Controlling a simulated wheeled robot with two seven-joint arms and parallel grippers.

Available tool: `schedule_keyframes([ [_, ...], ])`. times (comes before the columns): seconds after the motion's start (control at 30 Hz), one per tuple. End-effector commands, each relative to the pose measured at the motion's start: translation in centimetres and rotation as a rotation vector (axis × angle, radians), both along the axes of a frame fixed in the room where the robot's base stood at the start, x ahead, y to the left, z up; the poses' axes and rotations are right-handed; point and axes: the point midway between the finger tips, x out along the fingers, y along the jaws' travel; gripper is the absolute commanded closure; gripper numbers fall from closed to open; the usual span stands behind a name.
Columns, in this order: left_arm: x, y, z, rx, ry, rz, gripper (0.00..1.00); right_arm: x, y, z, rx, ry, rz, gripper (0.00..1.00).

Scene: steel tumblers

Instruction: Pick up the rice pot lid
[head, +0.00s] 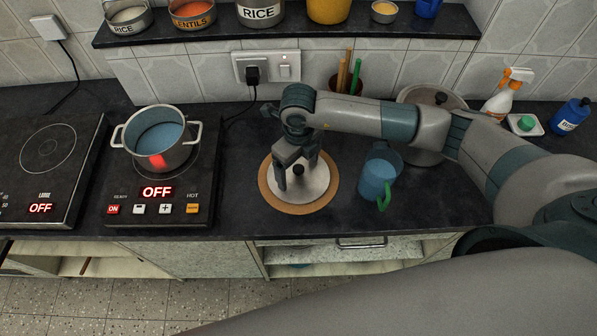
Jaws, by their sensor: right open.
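A round pale grey lid with a dark knob (316,186) lies on a round brown mat (270,202) in the middle of the counter. My right gripper (297,171) points down over the lid, open, with its fingers on either side of the knob. I cannot tell whether the fingers touch the knob or the lid. The gripper hides the back part of the lid. An uncovered steel pot (187,155) holding bluish liquid stands on the right-hand hob, left of the mat. My left gripper is not in view.
A blue mug with a green handle (377,180) stands just right of the mat. A lidded steel pot (418,155) is behind my right forearm. Both hobs (120,190) read OFF. A spray bottle (505,95) stands at the back right. A shelf (215,33) holds labelled tins.

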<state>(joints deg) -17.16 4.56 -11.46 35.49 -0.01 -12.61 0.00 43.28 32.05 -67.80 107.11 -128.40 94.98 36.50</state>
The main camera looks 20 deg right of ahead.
Motion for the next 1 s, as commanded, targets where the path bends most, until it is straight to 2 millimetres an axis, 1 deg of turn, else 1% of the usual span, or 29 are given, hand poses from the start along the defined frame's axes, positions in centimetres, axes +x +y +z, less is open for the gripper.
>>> schedule_keyframes([
  [0.33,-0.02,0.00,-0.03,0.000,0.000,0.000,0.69,0.00,0.00,0.02,0.000,0.000,0.000,0.13],
  [0.37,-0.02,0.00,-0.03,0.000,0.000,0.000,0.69,0.01,0.00,0.03,0.000,0.000,0.000,0.20],
  [0.4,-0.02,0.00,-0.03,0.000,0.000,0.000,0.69,0.01,0.00,0.03,0.000,0.000,0.000,0.30],
  [0.47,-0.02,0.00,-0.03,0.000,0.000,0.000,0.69,0.00,-0.01,0.03,0.000,0.000,0.000,0.44],
  [0.5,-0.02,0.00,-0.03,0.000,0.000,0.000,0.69,0.00,0.00,0.02,0.000,0.000,0.000,0.53],
  [0.57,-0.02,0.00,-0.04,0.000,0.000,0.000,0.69,-0.03,-0.01,-0.02,0.000,0.001,0.000,0.68],
  [0.6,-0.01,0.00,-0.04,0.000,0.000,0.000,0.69,-0.06,-0.02,-0.06,-0.001,0.002,0.000,0.77],
  [0.7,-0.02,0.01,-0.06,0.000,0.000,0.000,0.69,-0.11,-0.05,-0.15,-0.002,0.003,0.000,1.00],
  [1.0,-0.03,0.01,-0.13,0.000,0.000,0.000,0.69,-0.26,-0.13,-0.36,-0.005,0.007,0.000,1.00],
])
